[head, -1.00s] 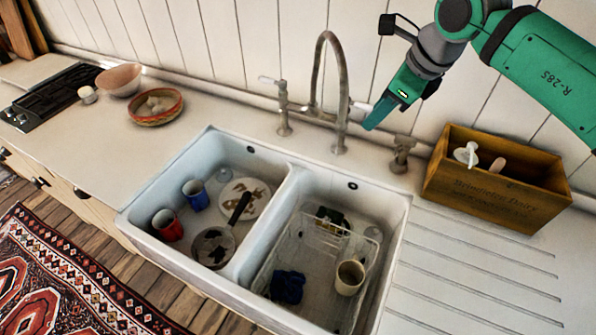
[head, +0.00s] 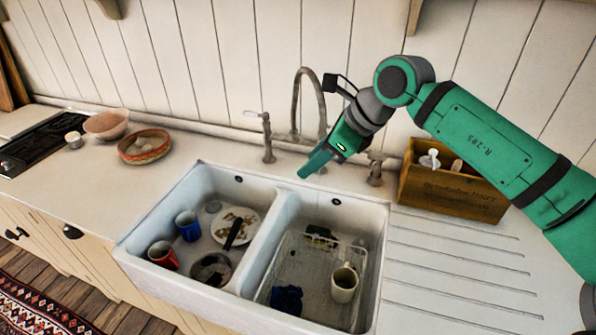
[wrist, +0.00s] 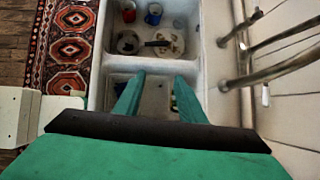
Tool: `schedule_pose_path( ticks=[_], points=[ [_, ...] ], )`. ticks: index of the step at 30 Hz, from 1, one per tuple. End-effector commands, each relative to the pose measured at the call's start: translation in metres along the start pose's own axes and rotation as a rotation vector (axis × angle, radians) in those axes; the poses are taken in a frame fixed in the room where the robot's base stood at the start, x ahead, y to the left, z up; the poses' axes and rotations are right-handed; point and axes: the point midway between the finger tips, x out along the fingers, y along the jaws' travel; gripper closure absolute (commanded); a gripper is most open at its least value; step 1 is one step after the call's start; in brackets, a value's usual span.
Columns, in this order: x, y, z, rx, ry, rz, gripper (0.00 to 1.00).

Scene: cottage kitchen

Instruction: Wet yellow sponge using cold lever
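My gripper (head: 308,170) hangs in front of the tap above the back rim of the double sink. The wrist view shows its two fingers apart with nothing held between them (wrist: 160,80). A small dark and yellowish item, possibly the yellow sponge (head: 321,237), lies at the back of the right basin, below my gripper. The tall curved tap (head: 297,100) stands behind the sink. A left tap lever (head: 266,138) has a pale handle; a right tap post (head: 375,170) stands beside my wrist. I cannot tell which is cold.
The right basin holds a wire rack (head: 300,262), a cream mug (head: 344,284) and a dark blue cloth-like item (head: 287,298). The left basin holds a blue mug (head: 188,226), red mug (head: 163,255), plate (head: 246,222) and pan (head: 211,270). A wooden box (head: 455,190) stands right.

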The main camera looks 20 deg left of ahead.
Motion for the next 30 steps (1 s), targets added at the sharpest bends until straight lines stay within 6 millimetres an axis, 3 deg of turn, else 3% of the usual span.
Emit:
schedule_pose_path(
  ticks=[9,22,26,30],
  points=[
    [0.01,0.011,0.014,0.007,-0.07,0.04,0.64],
    [0.013,0.015,0.018,0.01,-0.09,0.051,0.64],
    [0.022,0.028,0.033,0.021,-0.171,0.098,0.64],
    [0.033,0.055,0.063,0.051,-0.337,0.195,0.64]
  ],
)
